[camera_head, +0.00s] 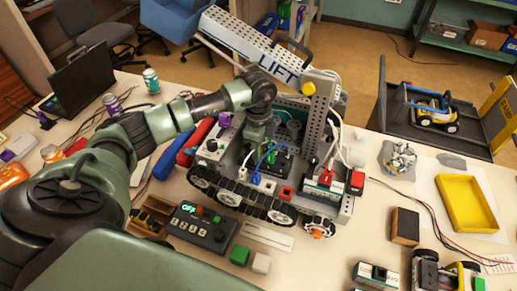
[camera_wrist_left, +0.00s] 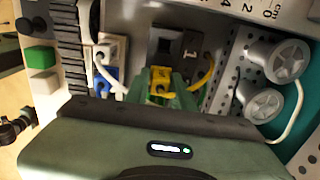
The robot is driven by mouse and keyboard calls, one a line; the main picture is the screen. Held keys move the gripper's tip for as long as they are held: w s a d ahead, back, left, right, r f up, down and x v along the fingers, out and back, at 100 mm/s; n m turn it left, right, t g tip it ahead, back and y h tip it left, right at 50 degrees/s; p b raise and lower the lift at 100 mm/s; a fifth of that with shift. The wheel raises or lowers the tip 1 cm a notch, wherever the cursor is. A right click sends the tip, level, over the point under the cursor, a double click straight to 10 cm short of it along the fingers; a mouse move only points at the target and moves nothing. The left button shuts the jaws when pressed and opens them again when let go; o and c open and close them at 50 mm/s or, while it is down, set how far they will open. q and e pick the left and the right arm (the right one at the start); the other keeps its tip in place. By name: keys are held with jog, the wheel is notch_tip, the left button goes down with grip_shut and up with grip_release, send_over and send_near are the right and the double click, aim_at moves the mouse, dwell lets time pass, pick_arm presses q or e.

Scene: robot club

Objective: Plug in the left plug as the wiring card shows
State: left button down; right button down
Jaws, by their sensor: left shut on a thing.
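My left gripper (camera_head: 262,143) reaches down into the open body of the tracked model robot (camera_head: 240,195). In the left wrist view its green fingers (camera_wrist_left: 162,92) are shut on a yellow plug (camera_wrist_left: 161,78) with a yellow wire (camera_wrist_left: 207,72). A dark block marked 1 (camera_wrist_left: 182,42) lies just beyond the plug; I cannot tell whether they touch. I cannot make out a wiring card. My right gripper is out of view.
A control box (camera_head: 200,228) reading OFF, green and white cubes (camera_head: 240,255) and a white strip stand in front of the tracks. The LIFT boom (camera_head: 245,50) rises behind the gripper. A yellow tray (camera_head: 467,203) lies right. Red and blue tools lie left.

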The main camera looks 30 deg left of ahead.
pick_arm(q)
jog(key=shift+s+f, duration=0.1)
jog(key=shift+f, duration=0.05)
jog(key=c, duration=1.1)
grip_release()
jog(key=shift+r+p, duration=2.35)
jog(key=shift+r, duration=0.75)
jog(key=shift+f, duration=0.1)
